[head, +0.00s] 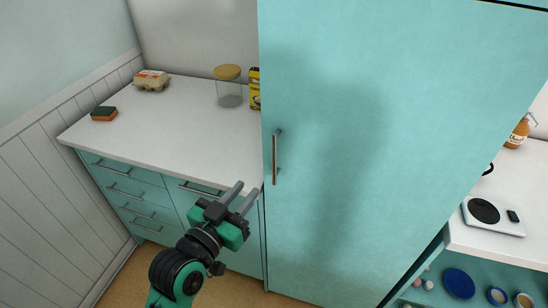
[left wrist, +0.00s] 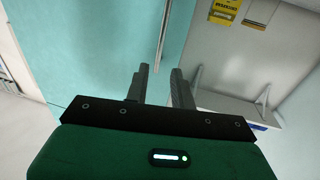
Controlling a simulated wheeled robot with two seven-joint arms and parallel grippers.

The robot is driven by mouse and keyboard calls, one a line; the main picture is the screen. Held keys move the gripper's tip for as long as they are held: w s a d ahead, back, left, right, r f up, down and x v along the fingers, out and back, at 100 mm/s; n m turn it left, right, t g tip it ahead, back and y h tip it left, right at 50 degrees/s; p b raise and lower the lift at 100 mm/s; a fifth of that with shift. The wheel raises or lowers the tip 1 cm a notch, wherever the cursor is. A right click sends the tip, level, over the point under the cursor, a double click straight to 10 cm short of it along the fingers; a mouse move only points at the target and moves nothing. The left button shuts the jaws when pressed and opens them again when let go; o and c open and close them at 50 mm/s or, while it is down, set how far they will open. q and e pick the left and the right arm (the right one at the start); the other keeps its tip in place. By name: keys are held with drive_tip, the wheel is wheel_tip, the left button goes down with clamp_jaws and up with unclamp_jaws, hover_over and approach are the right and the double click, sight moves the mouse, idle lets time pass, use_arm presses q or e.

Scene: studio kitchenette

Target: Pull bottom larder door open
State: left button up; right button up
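The bottom larder door (head: 360,130) is a tall, flat turquoise panel that looks shut in the head view. Its slim vertical metal handle (head: 275,158) is near the left edge. My left gripper (head: 242,194) is open and empty, below and left of the handle and apart from it. In the left wrist view, the two dark fingers of my left gripper (left wrist: 159,80) stand apart with nothing between them. The turquoise door (left wrist: 100,50) fills the left part there, and the handle (left wrist: 163,35) shows beyond the fingertips. My right gripper is not in view.
A white counter (head: 170,130) lies left of the larder, with an egg carton (head: 151,80), a sponge (head: 103,114), a glass jar (head: 229,90) and a yellow box (head: 255,90). Turquoise drawers (head: 125,185) are below. A scale (head: 493,216) stands on the right counter.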

sight(273, 157)
use_arm(q)
drive_tip(key=p+x, duration=0.3)
drive_tip(key=x, duration=1)
drive_tip(key=shift+w+d+f, duration=0.1)
drive_tip(key=shift+w+d, duration=0.05)
drive_tip(key=shift+w, duration=0.15)
clamp_jaws()
